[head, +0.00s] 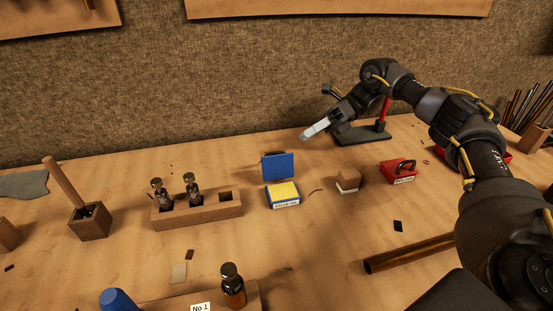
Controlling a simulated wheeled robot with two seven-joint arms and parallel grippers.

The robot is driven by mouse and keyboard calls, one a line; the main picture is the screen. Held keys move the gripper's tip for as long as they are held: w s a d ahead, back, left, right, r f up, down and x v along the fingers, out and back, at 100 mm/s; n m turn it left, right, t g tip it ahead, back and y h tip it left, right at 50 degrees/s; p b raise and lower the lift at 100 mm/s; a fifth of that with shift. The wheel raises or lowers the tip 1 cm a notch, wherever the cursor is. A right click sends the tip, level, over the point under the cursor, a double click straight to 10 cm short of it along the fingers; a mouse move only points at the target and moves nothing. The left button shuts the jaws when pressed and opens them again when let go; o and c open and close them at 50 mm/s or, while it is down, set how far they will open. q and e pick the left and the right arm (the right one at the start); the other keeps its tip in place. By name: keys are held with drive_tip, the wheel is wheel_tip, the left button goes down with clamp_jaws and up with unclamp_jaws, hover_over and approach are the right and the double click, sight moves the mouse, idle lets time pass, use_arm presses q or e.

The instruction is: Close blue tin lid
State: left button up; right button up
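The blue tin (283,203) stands on the bench near the middle, with a pale label on its front and a yellow surface inside. Its blue lid (278,166) stands up open at the tin's back edge. My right gripper (306,135) reaches in from the right and is above and to the right of the lid, apart from it. Pale finger parts show at its tip. I cannot tell whether they are open or shut, and nothing shows held in them. My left gripper is not in view.
A wooden rack (205,213) with two dark bottles stands left of the tin. A small wood-and-white block (347,181) and a red case (398,171) are to the right. A black-based stand (362,136) is behind my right arm. A brown tube (405,253) lies in front.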

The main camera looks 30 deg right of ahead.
sight(277, 153)
drive_tip(key=shift+x, duration=1.25)
use_arm(q)
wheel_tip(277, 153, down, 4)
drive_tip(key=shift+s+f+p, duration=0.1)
drive_tip(key=shift+p, duration=0.85)
use_arm(e)
drive_tip(key=x, duration=0.8)
drive_tip(key=shift+a, duration=0.15)
clamp_jaws()
